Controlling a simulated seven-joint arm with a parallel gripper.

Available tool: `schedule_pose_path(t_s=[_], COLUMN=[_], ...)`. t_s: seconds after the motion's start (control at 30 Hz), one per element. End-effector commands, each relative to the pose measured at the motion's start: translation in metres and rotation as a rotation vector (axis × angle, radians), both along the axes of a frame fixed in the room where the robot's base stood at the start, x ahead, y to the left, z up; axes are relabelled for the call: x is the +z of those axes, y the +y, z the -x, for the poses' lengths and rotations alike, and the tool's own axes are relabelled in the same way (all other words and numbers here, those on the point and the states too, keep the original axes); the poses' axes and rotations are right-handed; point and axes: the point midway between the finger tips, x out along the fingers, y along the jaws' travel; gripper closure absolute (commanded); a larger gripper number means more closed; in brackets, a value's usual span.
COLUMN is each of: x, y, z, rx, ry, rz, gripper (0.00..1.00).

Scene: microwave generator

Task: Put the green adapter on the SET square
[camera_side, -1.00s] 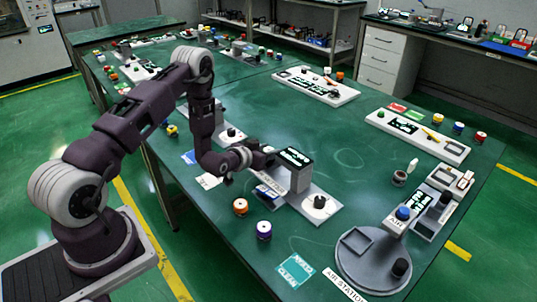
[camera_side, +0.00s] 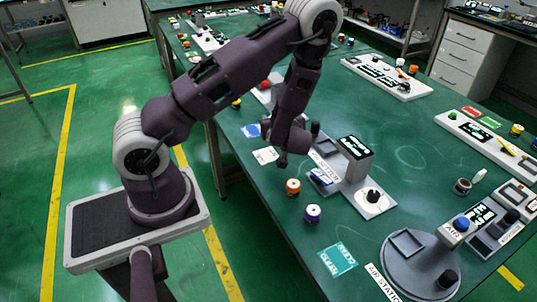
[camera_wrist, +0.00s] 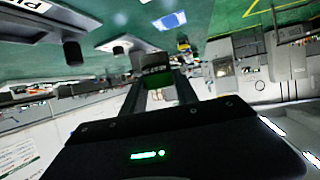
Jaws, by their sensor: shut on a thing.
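My gripper (camera_side: 283,160) hangs low over the near left part of the green table in the side view, left of the small display station. In the wrist view its two dark fingers (camera_wrist: 158,88) close on a small dark block with a green part (camera_wrist: 157,96), which seems to be the green adapter. In the side view the held thing is hidden or too small to tell. I cannot read SET on any square.
The display station (camera_side: 355,148) with a black knob stands right of my gripper. A teal CLEAN square (camera_side: 338,259) and a round air station (camera_side: 420,262) lie nearer the front edge.

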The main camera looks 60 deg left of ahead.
Motion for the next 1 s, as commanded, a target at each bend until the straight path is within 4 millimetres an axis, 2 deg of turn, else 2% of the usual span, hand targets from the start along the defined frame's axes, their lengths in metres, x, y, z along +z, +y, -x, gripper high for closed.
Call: schedule_pose_path(t_s=[0.07, 0.13, 0.5, 0.6, 0.93, 0.97, 1.0], x=[0.005, -0.003, -0.079, -0.091, -0.094, -0.095, -0.095], y=[0.002, 0.003, 0.003, 0.003, 0.003, 0.003, 0.003], z=[0.014, 0.021, 0.023, 0.023, 0.022, 0.022, 0.022], rx=[0.060, 0.090, 0.097, 0.096, 0.094, 0.094, 0.095], ry=[-0.001, 0.002, 0.003, 0.001, 0.000, 0.000, -0.001], rz=[-0.001, -0.001, 0.000, -0.001, -0.001, -0.001, -0.001], gripper=[1.00, 1.00, 1.00, 1.00, 1.00, 0.63, 0.55])
